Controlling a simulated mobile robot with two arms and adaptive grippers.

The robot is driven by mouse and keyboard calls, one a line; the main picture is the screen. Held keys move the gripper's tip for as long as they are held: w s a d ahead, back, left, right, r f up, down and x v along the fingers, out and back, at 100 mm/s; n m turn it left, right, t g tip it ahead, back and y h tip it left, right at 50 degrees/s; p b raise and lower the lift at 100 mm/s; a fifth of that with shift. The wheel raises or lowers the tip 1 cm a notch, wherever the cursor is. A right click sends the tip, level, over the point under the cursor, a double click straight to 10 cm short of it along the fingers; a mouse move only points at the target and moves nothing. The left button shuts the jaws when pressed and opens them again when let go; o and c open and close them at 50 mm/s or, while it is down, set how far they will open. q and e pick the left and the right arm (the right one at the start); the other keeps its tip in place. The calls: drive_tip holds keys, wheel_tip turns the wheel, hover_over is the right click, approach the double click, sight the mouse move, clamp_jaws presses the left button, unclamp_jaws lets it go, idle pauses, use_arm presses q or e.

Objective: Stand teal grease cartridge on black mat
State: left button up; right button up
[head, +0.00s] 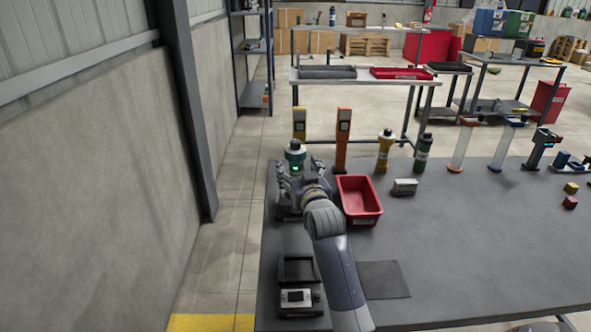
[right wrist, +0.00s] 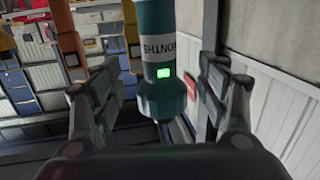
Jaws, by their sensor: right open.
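The teal grease cartridge (head: 295,155) stands at the far left of the table, with a dark upper end, a white band and a small green light. In the right wrist view the cartridge (right wrist: 162,75) is between the two fingers, with gaps visible on both sides. My right gripper (head: 299,172) is open around it; it also shows in the right wrist view (right wrist: 160,92). The arm and gripper partly hide the cartridge's lower part and what it stands on. The black mat (head: 383,280) lies bare at the front of the table, right of my right arm. My left gripper is not in view.
A red bin (head: 360,208) stands just right of the gripper. A yellow post (head: 299,123) and an orange post (head: 343,140) stand behind. A yellow bottle (head: 384,152) and dark green bottle (head: 422,154) are farther right. A device (head: 297,298) sits front left. The table right of the mat is clear.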

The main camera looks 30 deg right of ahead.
sight(297, 166)
drive_tip(key=shift+x, duration=1.7)
drive_tip(key=c, duration=1.3)
drive_tip(key=shift+r, duration=0.1)
drive_tip(key=shift+c, duration=0.6)
drive_tip(key=shift+r, duration=0.1)
